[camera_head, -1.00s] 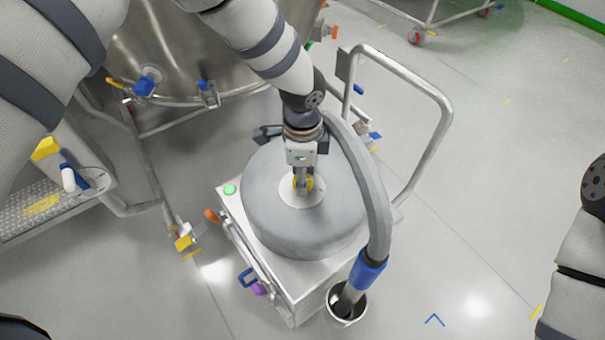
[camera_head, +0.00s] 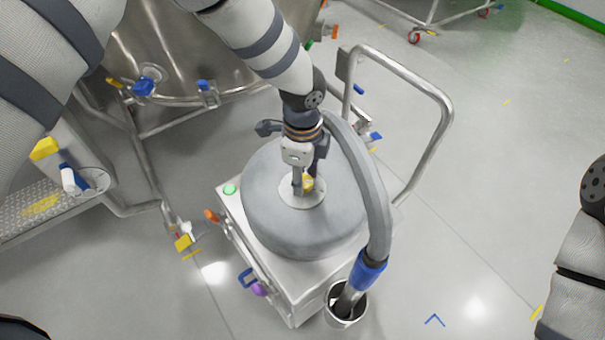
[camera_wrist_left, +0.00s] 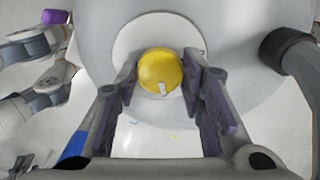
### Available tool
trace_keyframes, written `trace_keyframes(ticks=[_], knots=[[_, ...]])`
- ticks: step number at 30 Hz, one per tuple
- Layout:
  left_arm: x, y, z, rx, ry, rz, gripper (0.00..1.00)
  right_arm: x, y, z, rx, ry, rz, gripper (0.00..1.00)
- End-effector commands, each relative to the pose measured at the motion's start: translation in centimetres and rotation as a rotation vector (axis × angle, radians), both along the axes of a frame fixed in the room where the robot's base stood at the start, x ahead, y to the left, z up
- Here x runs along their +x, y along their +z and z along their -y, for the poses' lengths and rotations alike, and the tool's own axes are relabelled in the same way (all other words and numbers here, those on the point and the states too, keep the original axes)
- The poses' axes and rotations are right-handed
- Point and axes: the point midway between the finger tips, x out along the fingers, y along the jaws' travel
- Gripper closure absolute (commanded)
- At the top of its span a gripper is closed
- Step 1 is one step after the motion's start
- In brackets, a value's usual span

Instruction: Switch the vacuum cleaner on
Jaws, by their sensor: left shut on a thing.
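The vacuum cleaner (camera_head: 300,225) has a grey round top on a steel box cart. A yellow knob (camera_head: 308,184) with a short white mark sits on a pale disc in the middle of the top. My left gripper (camera_head: 302,187) points down over the disc and is shut on the yellow knob. In the left wrist view the knob (camera_wrist_left: 160,71) lies between the two fingertips. The fingers hide part of the knob in the head view. My right gripper is out of view; only part of the right arm shows at the right edge.
A grey hose (camera_head: 372,190) arches beside my left wrist into a steel cup (camera_head: 345,305). A bent steel handle (camera_head: 440,100) rises at the cart's right. A green button (camera_head: 230,189) is on the cart's corner. A large steel vessel (camera_head: 190,45) stands behind. Floor at right is clear.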

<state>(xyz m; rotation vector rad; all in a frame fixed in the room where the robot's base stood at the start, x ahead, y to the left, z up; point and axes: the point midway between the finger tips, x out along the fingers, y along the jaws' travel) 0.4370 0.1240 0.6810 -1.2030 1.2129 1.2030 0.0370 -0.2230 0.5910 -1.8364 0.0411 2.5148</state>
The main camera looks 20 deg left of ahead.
Motion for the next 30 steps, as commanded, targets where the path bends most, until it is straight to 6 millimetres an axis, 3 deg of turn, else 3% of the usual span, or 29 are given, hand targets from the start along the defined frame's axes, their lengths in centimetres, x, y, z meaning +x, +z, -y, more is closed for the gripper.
trace_keyframes(ticks=[1,2,4,5,15,24,30], knots=[[0.0,-0.1,-0.1,0.002,-0.001,-0.001,0.92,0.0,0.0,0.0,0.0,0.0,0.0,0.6],[0.0,-0.1,-0.1,0.002,-0.001,-0.001,0.62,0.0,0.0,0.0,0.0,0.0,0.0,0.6],[0.0,-0.1,-0.1,0.002,-0.001,-0.001,0.46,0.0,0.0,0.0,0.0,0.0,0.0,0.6],[0.0,-0.1,-0.1,0.002,-0.001,-0.001,0.44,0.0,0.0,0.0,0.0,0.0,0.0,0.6],[0.1,0.7,0.0,0.0,0.001,0.002,0.44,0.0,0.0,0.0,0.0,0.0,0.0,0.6],[0.1,8.3,0.0,0.0,0.001,0.004,0.44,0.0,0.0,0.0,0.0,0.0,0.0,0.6],[0.0,11.5,0.0,0.0,0.001,0.001,0.44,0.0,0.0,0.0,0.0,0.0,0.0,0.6]])
